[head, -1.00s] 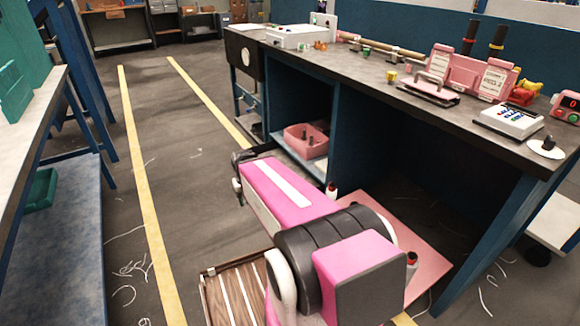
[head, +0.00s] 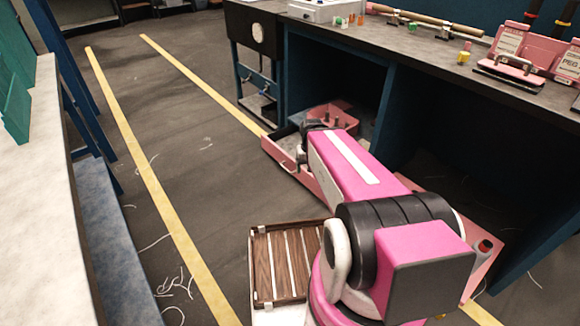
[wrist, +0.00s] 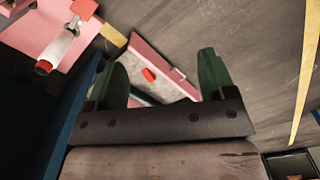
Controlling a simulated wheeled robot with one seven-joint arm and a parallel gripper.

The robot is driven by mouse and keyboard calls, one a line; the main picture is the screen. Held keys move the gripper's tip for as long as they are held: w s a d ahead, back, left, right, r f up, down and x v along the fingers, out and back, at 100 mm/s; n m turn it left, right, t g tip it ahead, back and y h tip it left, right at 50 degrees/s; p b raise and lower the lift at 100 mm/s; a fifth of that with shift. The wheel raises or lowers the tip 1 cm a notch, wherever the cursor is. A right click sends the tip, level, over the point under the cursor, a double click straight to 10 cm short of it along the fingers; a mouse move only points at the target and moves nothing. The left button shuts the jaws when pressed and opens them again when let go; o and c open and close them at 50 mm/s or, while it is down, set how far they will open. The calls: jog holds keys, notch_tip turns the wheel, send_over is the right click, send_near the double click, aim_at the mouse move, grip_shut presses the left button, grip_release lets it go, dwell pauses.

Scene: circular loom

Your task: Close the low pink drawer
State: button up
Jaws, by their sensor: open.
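The low pink drawer stands open under the workbench. In the head view, its long pink front (head: 280,161) sticks out into the aisle to the left of my arm, which covers part of it. In the wrist view, the drawer's pink wall (wrist: 165,57) and grey inside show beyond my fingers, with a small red thing in it. My gripper (wrist: 161,64) is open, its two dark green fingers apart with nothing between them. In the head view my forearm hides the fingers. I cannot tell whether they touch the drawer.
A pink bin (head: 338,116) sits in the bench's left bay. A pale table (head: 35,190) stands left.

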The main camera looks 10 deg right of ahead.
jog(key=shift+w, duration=0.1)
jog(key=c, duration=0.5)
jog(key=w, duration=0.1)
jog(key=w+a+f, duration=0.1)
jog(key=w+m+t, duration=0.1)
jog(key=shift+w+a+f+y, duration=0.1)
jog(key=shift+a+f+y, duration=0.2)
jog(key=shift+a+y, duration=0.1)
grip_shut()
jog(key=w+a+f+m+t, duration=0.35)
jog(key=w+m, duration=0.25)
jog(key=w, duration=0.3)
jog(key=w+a+f+m+t+y, duration=0.1)
jog(key=w+a+f+m+t, duration=0.25)
jog(key=w+m, duration=0.4)
jog(key=w+a+f+m+t, duration=0.3)
jog(key=w+f+m, duration=0.15)
jog(key=w, duration=0.55)
jog(key=m+g+h, duration=0.4)
jog(key=m+h, duration=1)
jog(key=m, duration=1.5)
send_near(306, 173)
jog(key=x, duration=0.5)
jog(key=shift+w+d+f, duration=0.2)
jog(key=shift+d+f, duration=0.05)
jog(key=shift+f, duration=0.1)
jog(key=shift+w+d, duration=0.35)
jog(key=shift+d, duration=0.25)
